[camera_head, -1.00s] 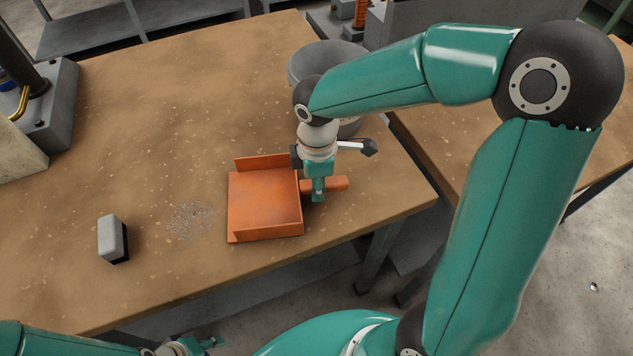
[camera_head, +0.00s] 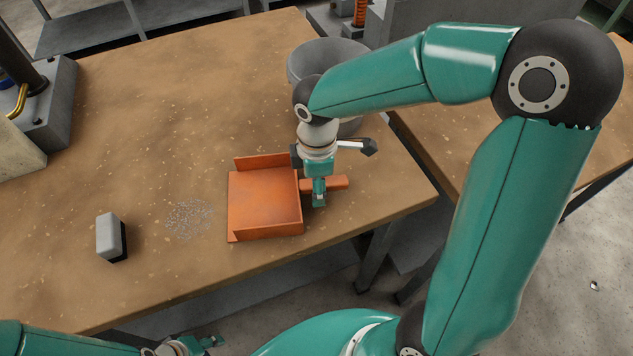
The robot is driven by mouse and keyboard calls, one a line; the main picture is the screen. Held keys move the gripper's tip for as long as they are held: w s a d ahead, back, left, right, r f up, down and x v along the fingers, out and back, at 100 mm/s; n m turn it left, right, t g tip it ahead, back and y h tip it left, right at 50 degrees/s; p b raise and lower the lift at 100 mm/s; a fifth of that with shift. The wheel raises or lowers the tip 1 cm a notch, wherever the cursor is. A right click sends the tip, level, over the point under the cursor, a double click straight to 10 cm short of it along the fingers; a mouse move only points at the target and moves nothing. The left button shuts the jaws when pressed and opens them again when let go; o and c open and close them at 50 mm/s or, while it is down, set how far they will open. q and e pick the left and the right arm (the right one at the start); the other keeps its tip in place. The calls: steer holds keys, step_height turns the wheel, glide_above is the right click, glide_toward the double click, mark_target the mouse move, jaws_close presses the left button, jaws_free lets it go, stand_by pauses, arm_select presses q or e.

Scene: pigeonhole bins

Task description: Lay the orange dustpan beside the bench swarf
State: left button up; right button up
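The orange dustpan (camera_head: 265,203) lies flat on the wooden bench, its open pan just right of the bench swarf (camera_head: 189,219), a thin patch of grey shavings. A narrow strip of bare wood shows between them. The dustpan's handle (camera_head: 337,183) points right. My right gripper (camera_head: 319,197) reaches down over the handle, with one teal finger showing on its near side; the far finger is hidden, so its grip is unclear. My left gripper (camera_head: 208,344) is low at the bottom edge, off the bench front, with nothing visible in it; its opening is unclear.
A grey and black block-shaped brush or eraser (camera_head: 111,237) sits left of the swarf. A grey bin (camera_head: 325,62) stands behind my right gripper, partly hidden by my arm. Machine parts (camera_head: 42,110) stand at the left edge. The middle back of the bench (camera_head: 190,100) is clear.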

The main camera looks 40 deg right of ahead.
step_height(320, 180, up, 12)
stand_by(0.7)
stand_by(0.4)
